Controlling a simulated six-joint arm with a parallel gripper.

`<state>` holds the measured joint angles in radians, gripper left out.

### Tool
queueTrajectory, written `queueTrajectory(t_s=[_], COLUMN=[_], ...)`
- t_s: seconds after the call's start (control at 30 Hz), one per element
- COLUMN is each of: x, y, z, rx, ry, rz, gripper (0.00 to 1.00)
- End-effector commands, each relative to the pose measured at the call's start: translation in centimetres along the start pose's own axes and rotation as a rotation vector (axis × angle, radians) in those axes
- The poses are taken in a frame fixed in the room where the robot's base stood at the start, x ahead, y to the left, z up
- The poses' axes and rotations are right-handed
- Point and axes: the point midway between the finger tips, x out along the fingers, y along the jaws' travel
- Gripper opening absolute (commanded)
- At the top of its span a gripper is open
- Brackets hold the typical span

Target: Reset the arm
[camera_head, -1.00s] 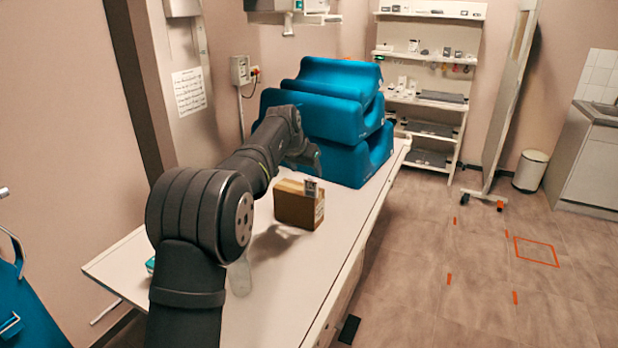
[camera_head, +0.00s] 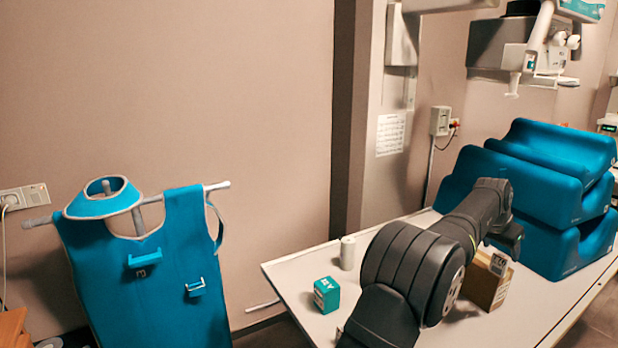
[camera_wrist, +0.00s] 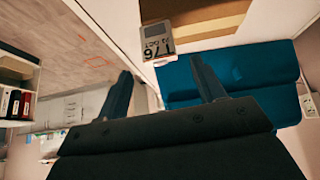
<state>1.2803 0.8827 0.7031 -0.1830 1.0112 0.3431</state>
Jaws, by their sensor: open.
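My arm reaches over the white table (camera_head: 300,272) from the front in the head view. My gripper (camera_wrist: 160,65) is open in the wrist view, its two dark fingers apart with nothing between them. In the head view its end is dark and hangs just above and behind a brown cardboard box (camera_head: 478,288); the fingertips do not show clearly there. A small grey tag with printed digits (camera_wrist: 157,42) shows beyond the fingers in the wrist view, by the box (camera_wrist: 205,18).
Stacked blue cushions (camera_head: 535,165) stand right behind my gripper. A teal carton (camera_head: 326,295) and a pale cylinder (camera_head: 347,252) stand on the table left of my arm. A blue apron (camera_head: 150,270) hangs at left. Equipment (camera_head: 540,50) hangs above the cushions.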

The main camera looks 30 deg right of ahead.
Motion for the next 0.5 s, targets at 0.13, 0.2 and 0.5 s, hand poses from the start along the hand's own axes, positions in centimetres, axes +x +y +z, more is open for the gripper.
queueTrajectory(t_s=[0.13, 0.2, 0.5], x=[2.9, 4.1, 6.4], y=[0.1, 0.1, 0.0], z=[0.0, 0.1, -0.6], rx=[0.000, 0.000, 0.001], ry=[-0.001, -0.001, 0.004], rz=[0.000, 0.000, -0.001], gripper=[0.63, 0.63, 0.63])
